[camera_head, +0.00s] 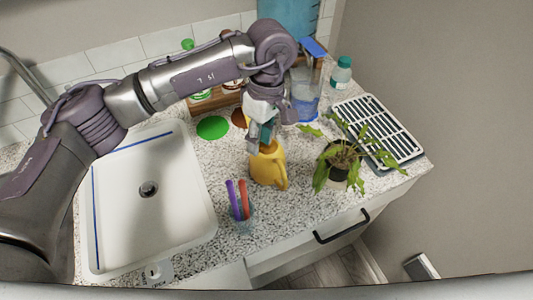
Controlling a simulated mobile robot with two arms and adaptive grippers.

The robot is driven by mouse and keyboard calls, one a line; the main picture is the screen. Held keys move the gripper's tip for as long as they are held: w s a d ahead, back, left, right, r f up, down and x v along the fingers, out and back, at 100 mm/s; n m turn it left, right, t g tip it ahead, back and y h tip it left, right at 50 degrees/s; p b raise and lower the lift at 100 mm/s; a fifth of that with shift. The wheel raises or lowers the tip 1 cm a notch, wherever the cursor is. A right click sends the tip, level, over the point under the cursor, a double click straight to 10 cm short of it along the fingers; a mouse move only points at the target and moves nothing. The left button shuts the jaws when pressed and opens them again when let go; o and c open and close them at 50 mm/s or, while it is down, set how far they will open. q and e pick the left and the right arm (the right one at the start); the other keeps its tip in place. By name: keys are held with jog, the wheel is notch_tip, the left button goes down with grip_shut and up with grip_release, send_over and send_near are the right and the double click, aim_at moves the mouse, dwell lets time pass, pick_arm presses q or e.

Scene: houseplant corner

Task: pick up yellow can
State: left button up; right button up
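The yellow can (267,170) stands upright on the speckled counter, right of the sink, and looks like a small watering can or jug with a handle on its right. My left gripper (262,139) points down at the top of the can from above. Its dark teal fingers overlap the can's rim in the camera_head view. I cannot tell whether they touch it or how far apart they are. The gripper covers part of the can's top. My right gripper is not in view.
A potted plant (342,160) stands close right of the can. A cup with purple and red items (239,200) stands at its front left. A water jug (305,90), a teal-capped bottle (341,75) and a drying rack (380,130) are behind. A white sink (150,215) lies left.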

aim_at(258, 160)
pick_arm(q)
jog(key=f, duration=0.2)
jog(key=f+p, duration=0.1)
jog(key=f, duration=0.2)
jog(key=s+f+p, duration=0.1)
jog(key=f, duration=0.2)
jog(key=shift+a, duration=0.4)
grip_shut()
